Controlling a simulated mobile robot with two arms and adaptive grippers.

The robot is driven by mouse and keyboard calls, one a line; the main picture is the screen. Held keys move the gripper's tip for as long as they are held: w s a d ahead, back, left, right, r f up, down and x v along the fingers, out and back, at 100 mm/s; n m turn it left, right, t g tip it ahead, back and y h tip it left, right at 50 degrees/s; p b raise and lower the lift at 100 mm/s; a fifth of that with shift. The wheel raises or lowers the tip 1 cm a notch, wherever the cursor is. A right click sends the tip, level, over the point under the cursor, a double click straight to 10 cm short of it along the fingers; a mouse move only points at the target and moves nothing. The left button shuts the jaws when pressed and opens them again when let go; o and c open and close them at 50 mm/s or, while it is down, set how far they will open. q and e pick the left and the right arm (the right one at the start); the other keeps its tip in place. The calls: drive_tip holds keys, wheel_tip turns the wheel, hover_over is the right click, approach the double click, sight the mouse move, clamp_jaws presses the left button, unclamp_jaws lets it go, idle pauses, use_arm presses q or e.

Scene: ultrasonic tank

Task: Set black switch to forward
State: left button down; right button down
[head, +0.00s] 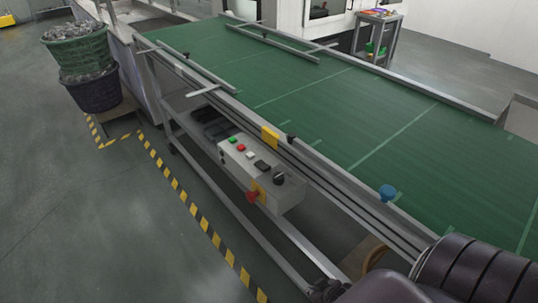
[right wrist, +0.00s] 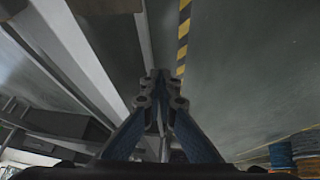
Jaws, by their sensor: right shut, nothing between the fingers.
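A grey control box (head: 240,168) hangs on the near side of the conveyor. A black rotary switch (head: 279,178) sits at the right end of its top face, beside a smaller black control (head: 262,165). Which way the switch points is too small to tell. My right gripper (head: 325,290) shows at the bottom edge of the head view, apart from the box and nearer to me. In the right wrist view its fingers (right wrist: 160,88) are together and empty, with floor behind them. My left gripper is not in view.
Green, red and white buttons share the box top, with a red emergency stop (head: 253,196) on its front. Yellow-black floor tape (head: 190,201) runs alongside. Baskets (head: 85,60) stand far left.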

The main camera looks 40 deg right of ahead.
sight(269, 174)
drive_tip(key=w+r+t+p, duration=0.1)
drive_tip(key=w+r, duration=0.3)
drive_tip(key=r, duration=0.7)
drive_tip(key=w+a+r+t+p, duration=0.1)
drive_tip(key=w+r, duration=0.3)
drive_tip(key=r, duration=0.8)
drive_tip(key=w+r+n+t+y+p, duration=0.1)
drive_tip(key=w+r+t+p, duration=0.1)
drive_tip(key=r, duration=1)
drive_tip(key=shift+w+a+t+p, duration=0.2)
drive_tip(key=shift+w+p, duration=0.15)
drive_tip(key=shift+w, duration=0.25)
drive_tip(key=shift+w+a+t+p, duration=0.1)
drive_tip(key=shift+w+a+p, duration=0.1)
drive_tip(key=shift+w+p, duration=0.3)
drive_tip(key=w+d+r+t, duration=0.1)
drive_tip(key=w+r, duration=0.2)
drive_tip(key=r, duration=0.2)
drive_tip(key=w+d+r+t+y, duration=0.1)
drive_tip(key=w+d+r+t, duration=0.1)
drive_tip(key=r, duration=0.4)
drive_tip(key=shift+w+r, duration=0.15)
drive_tip(key=shift+w, duration=0.35)
drive_tip(key=shift+d, duration=0.1)
